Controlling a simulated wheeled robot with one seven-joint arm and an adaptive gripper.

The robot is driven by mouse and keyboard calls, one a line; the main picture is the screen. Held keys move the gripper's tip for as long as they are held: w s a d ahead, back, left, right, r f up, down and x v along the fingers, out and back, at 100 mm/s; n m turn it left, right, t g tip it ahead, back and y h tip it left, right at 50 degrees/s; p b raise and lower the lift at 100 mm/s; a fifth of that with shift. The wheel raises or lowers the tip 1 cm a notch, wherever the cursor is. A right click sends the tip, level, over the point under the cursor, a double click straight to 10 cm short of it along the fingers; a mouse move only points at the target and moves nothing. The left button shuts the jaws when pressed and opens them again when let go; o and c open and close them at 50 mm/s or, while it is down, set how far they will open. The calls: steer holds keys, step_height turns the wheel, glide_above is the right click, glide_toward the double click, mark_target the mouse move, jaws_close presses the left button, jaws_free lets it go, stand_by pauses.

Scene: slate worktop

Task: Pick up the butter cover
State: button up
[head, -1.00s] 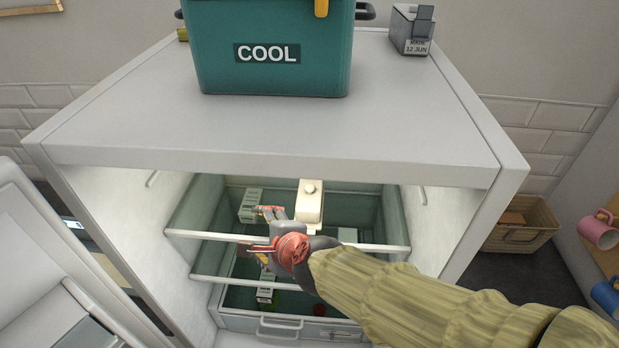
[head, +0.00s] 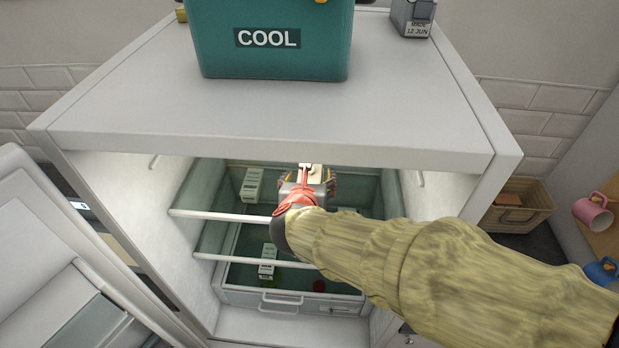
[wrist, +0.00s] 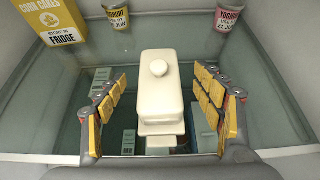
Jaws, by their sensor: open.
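The butter cover (wrist: 161,82) is a cream-white oblong lid with a round knob on top, in the middle of the wrist view. It sits on a dish base (wrist: 162,130) of the same colour on a glass fridge shelf. My gripper (wrist: 162,112) is open, with one yellow-padded finger on each side of the cover and a gap on both sides. In the head view my gripper (head: 308,184) reaches into the fridge and hides most of the cover; only a small top part shows beyond it.
In the wrist view, a yellow carton (wrist: 52,20) and two yoghurt pots (wrist: 117,14) (wrist: 228,15) stand at the back of the shelf. The fridge top (head: 270,115) overhangs the arm and bears a teal cool box (head: 270,40). The open door (head: 50,250) is at left.

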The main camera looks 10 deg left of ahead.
mark_target(310, 178)
steer(key=w+f, duration=0.2)
steer(key=shift+w+a+f, duration=0.1)
steer(key=shift+w+f, duration=0.2)
steer(key=shift+w, duration=0.05)
steer(key=shift+w+a+f, duration=0.1)
steer(key=shift+w+f, duration=0.1)
steer(key=shift+w, duration=0.3)
steer(key=shift+c, duration=0.3)
steer(key=c, duration=1.3)
